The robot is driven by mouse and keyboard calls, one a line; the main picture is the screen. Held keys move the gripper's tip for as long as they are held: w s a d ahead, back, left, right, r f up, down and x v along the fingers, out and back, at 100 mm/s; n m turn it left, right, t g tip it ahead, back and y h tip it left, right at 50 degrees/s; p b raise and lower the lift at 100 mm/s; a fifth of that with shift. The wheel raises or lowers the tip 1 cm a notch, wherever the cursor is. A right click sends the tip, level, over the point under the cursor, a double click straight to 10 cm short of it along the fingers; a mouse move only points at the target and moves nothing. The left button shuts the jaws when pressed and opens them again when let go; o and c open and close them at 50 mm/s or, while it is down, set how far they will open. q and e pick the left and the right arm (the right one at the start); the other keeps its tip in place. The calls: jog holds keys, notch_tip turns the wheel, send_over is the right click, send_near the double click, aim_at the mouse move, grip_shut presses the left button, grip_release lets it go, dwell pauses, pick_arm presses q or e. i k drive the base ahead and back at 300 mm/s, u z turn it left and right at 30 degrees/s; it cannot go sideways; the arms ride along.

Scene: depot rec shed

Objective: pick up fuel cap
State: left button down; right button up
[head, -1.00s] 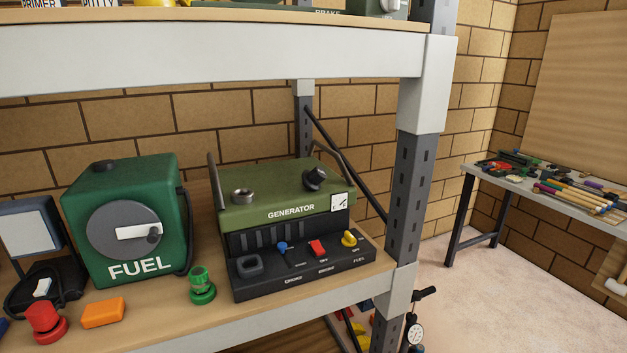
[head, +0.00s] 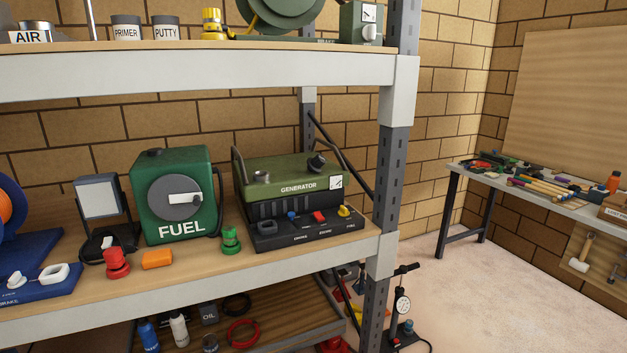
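No part is labelled as the fuel cap. A green generator (head: 292,174) stands on the middle shelf. On its top are a round metal filler neck (head: 262,176) that looks uncovered and a black cap-like part (head: 317,161). A green fuel can (head: 176,158) marked FUEL stands to its left, with a black dial face on its front and a low dark cap (head: 154,151) on top. A green stepped fitting (head: 230,240) and a red one (head: 116,264) stand near the shelf's front edge. Neither of my grippers is in view.
The shelf's grey post (head: 389,180) and the upper shelf beam (head: 200,75) bound the space around the generator. An orange block (head: 157,259) and a lamp-like panel (head: 97,196) are on the left. A floor pump (head: 402,305) stands right of the post; open floor lies beyond.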

aim_at(315, 165)
jog(key=z, duration=0.05)
jog(key=k, duration=0.3)
jog(key=u, duration=1.15)
jog(key=i, duration=0.75)
jog(key=u, duration=0.65)
jog(key=i, duration=0.95)
jog(key=z, duration=0.15)
